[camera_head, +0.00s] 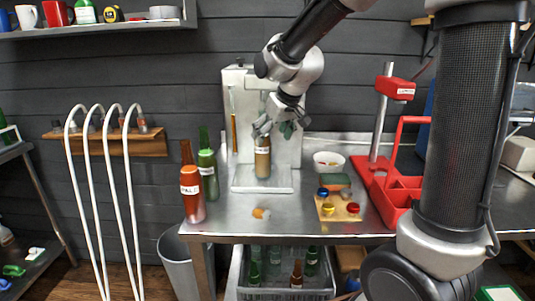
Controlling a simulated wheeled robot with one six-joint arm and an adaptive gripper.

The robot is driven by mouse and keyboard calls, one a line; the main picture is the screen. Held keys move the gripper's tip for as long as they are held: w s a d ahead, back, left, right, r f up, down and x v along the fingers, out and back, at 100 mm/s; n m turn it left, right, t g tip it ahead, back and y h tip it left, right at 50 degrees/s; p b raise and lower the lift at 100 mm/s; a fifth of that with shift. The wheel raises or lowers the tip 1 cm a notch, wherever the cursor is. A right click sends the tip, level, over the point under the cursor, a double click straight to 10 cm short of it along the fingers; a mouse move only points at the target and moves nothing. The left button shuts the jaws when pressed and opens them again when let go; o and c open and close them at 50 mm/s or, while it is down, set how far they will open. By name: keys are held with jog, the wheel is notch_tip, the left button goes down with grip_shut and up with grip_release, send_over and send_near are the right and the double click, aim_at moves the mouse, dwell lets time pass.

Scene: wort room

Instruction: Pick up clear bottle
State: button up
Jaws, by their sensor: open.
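A small bottle (262,160) with brownish contents and a pale label stands upright on the base of a white stand (264,188). It may be the clear bottle; I cannot tell for sure. My gripper (274,130) is open, pointing down at the bottle's top from above and the right. The gripper overlaps the bottle's neck in this view and partly hides it; whether they touch is unclear. A reddish bottle (192,205) with a white label and a green bottle (208,180) stand together at the table's left edge.
The steel table (230,219) has free room in front of the stand. A wooden board with colored caps (338,212), a white bowl (328,162) and a red capper (372,165) stand to the right. A crate (290,294) below holds several bottles.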

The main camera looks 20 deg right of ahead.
aim_at(267, 141)
jog(key=shift+w+r, duration=0.25)
jog(key=shift+w, duration=0.15)
jog(key=shift+w+a+f+t, duration=0.1)
jog(key=shift+w+a+t, duration=0.05)
jog(key=shift+t, duration=0.15)
jog(key=x, duration=0.7)
jog(key=shift+f, duration=0.3)
jog(key=shift+c, duration=0.2)
jog(key=c, duration=1.3)
jog(key=shift+c, duration=0.9)
jog(key=shift+r, duration=0.15)
